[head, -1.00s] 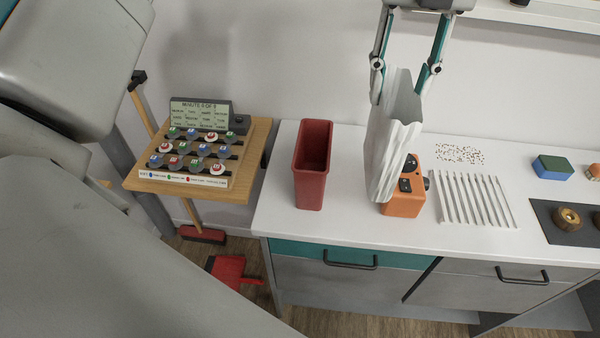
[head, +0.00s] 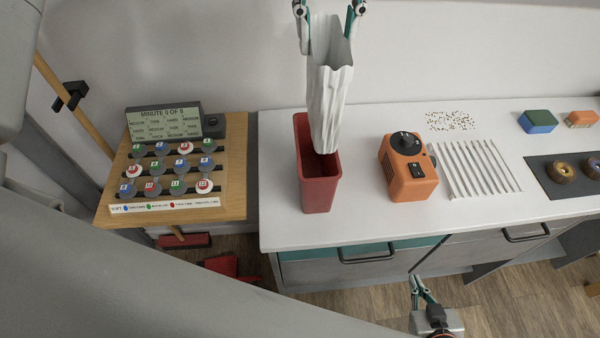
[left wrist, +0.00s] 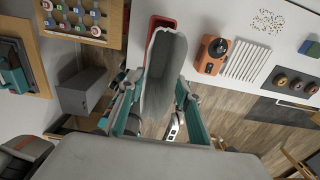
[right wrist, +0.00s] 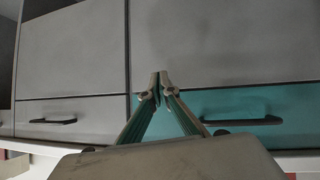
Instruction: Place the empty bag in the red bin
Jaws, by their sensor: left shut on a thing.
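The empty white bag (head: 330,95) hangs upright from my left gripper (head: 328,28), which is shut on its upper part. In the head view the bag's lower end overlaps the opening of the red bin (head: 318,192); I cannot tell whether it is inside or just above the rim. In the left wrist view the bag (left wrist: 160,85) sits between the fingers and the red bin (left wrist: 163,21) shows partly behind it. My right gripper (head: 417,283) is low in front of the counter; in the right wrist view its fingertips (right wrist: 159,78) meet, with nothing between them.
An orange device (head: 408,180) stands on the white counter (head: 370,220) right of the bin. Farther right are metal rods (head: 475,167), scattered bits (head: 452,121) and a blue-green block (head: 537,121). A wooden stand with round knobs (head: 235,165) is at the left.

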